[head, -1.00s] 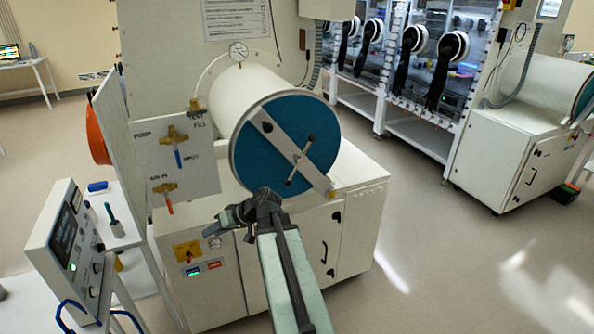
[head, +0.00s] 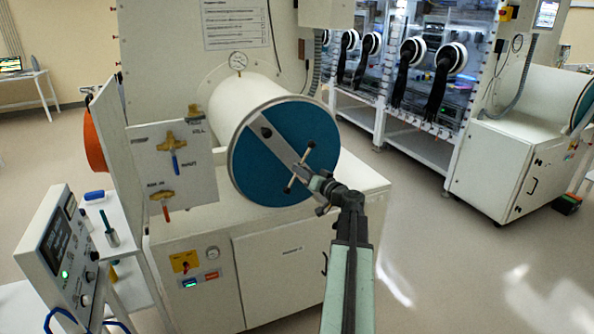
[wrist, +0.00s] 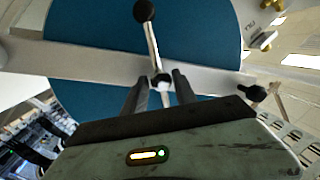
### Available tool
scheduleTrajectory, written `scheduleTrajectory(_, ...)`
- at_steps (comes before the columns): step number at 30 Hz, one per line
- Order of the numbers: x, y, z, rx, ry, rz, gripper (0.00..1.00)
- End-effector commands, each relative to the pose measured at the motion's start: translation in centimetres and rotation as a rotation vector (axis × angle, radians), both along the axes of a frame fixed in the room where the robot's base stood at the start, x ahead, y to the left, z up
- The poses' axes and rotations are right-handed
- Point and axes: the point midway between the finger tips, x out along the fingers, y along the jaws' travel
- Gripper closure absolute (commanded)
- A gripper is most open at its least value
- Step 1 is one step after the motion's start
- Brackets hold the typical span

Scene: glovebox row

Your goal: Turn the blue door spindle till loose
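The blue round door (head: 272,178) closes the front end of a white cylinder, with a pale bar running diagonally across it. The spindle (head: 301,167) is a thin T-bar with dark knobs at its ends, mounted on the bar; in the wrist view its hub and rod (wrist: 153,45) stand over the blue disc. My gripper (head: 318,182) is at the lower right of the spindle in the head view. In the wrist view my gripper (wrist: 160,88) has its two fingers apart, one on each side of the hub. Whether they touch it cannot be told.
A valve panel (head: 175,160) with brass valves stands left of the cylinder. A control box (head: 62,260) and a small shelf are at the lower left. A white cabinet (head: 290,265) is below the door. Open floor lies to the right.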

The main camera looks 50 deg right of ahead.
Motion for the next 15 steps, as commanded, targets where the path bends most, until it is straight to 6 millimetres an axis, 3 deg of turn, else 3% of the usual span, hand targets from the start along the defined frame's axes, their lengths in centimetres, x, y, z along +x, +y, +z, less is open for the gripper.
scheduleTrajectory(4, 2.5, -0.5, 0.0, 0.0, 0.0, 0.001, 0.67)
scheduleTrajectory(12, 2.8, -0.4, 0.0, 0.0, 0.0, 0.001, 0.67)
scheduleTrajectory(15, 2.8, -0.4, 0.0, 0.0, 0.0, 0.001, 0.94)
